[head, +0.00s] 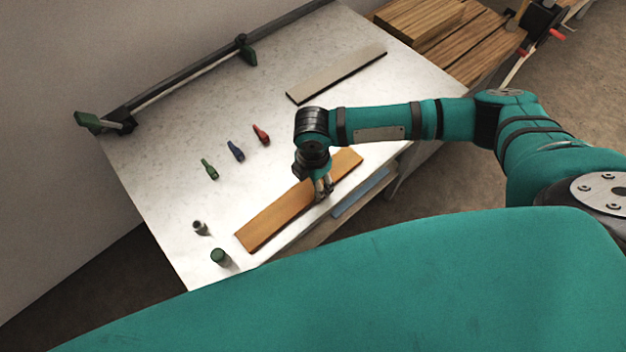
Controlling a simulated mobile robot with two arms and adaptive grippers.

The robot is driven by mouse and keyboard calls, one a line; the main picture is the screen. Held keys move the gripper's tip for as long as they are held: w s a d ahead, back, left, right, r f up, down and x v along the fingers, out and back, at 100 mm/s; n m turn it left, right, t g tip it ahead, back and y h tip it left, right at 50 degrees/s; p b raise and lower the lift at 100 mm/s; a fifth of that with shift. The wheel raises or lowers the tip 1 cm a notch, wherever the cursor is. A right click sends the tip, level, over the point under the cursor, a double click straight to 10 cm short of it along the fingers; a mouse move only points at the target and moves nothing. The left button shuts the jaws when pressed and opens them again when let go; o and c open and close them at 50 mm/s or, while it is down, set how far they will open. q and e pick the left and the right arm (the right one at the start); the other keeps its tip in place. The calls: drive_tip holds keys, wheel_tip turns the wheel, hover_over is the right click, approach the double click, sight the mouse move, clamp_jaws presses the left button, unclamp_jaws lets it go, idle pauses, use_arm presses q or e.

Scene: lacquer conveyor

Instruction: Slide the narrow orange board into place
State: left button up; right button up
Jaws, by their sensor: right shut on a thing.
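The narrow orange board (277,219) lies lengthwise along the near edge of the white worktable, slanting from lower left to upper right. My right gripper (324,194) points down at the board's near long side, right of its middle, and is shut on it. The fingertips are small here and the wrist hides part of the board. The board looks flat on the table or very close to it; I cannot tell which. My left gripper is not in view.
A grey board (337,73) lies farther back on the white table (190,135). A red (261,134), a blue (236,151) and a green (209,169) small item stand left of the orange board. Two small cylinders (220,257) stand near the front left corner. A long clamp bar (200,68) runs along the back edge. Wooden planks (465,50) lie at right.

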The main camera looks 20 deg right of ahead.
sight(302, 194)
drive_tip(key=shift+c, duration=1.4)
drive_tip(key=shift+s+a+r+p, duration=0.1)
drive_tip(key=shift+s+a+p, duration=0.25)
drive_tip(key=shift+a+p, duration=0.4)
drive_tip(key=shift+s+a, duration=0.3)
drive_tip(key=shift+a, duration=0.65)
drive_tip(key=o, duration=1.4)
wheel_tip(302, 194, up, 12)
drive_tip(key=shift+f, duration=0.1)
